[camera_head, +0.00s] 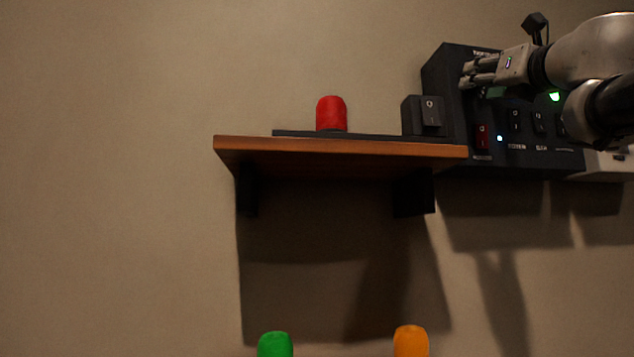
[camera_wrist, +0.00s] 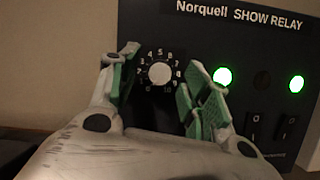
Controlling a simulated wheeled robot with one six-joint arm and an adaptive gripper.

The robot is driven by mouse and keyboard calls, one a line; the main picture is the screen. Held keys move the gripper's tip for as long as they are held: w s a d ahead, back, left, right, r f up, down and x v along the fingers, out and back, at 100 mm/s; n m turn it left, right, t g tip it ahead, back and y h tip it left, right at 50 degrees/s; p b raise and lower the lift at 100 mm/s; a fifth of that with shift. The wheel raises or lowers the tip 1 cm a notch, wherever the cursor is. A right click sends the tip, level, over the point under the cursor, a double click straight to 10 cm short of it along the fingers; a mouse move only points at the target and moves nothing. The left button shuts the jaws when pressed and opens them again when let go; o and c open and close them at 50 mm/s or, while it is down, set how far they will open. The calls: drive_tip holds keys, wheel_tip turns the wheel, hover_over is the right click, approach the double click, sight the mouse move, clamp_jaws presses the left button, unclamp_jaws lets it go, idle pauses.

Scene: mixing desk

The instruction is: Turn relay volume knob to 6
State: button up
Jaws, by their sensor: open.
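The relay volume knob (camera_wrist: 160,73) is a small pale round cap on a dark dial with white numbers around it. The mark it points to is too small to tell. My gripper (camera_wrist: 161,68) is open, with one green-padded finger to the left of the knob and the other to its right, in the wrist view. Neither finger visibly touches the knob. In the head view my gripper (camera_head: 466,77) is in front of the upper part of the black relay panel (camera_head: 440,75), and the knob is hidden there.
Two green lamps (camera_wrist: 223,76) and black rocker switches (camera_wrist: 254,126) are right of the dial. A red switch (camera_head: 482,136) is low on the panel. A wooden shelf (camera_head: 340,148) to the left holds a red knob-like piece (camera_head: 331,114) and a black switch box (camera_head: 422,115).

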drive_tip(key=c, duration=1)
drive_tip(key=shift+c, duration=0.2)
drive_tip(key=shift+m, duration=0.4)
